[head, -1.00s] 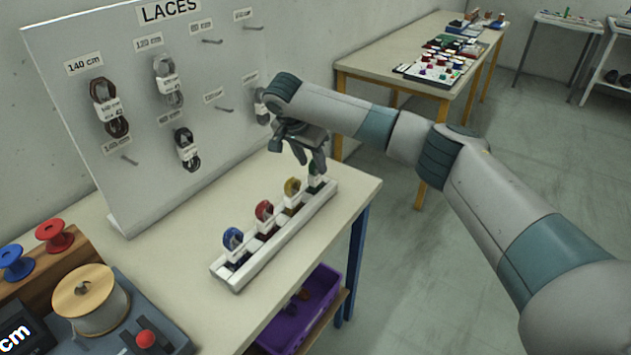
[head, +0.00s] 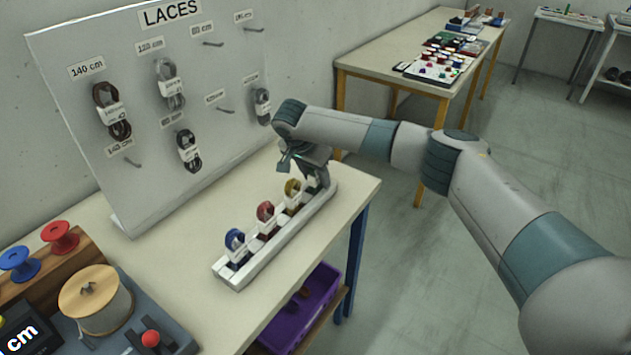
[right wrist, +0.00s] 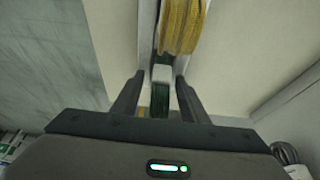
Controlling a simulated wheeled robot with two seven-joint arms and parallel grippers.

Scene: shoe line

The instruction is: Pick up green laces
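The green laces (right wrist: 160,98) show in the right wrist view as a dark green bundle with a white band, standing in the far end of the white rack (head: 275,243). In the head view my right gripper (head: 318,176) is down over that end of the rack and mostly hides them. In the right wrist view my right gripper (right wrist: 158,98) is open, with one finger on each side of the green laces and a visible gap at each. My left gripper is in neither view.
Yellow laces (head: 293,192) stand just beside the green ones, with red (head: 265,214) and blue laces (head: 235,242) further along. The pegboard (head: 90,190) with hanging laces rises behind. A purple bin (head: 302,310) sits below the table edge.

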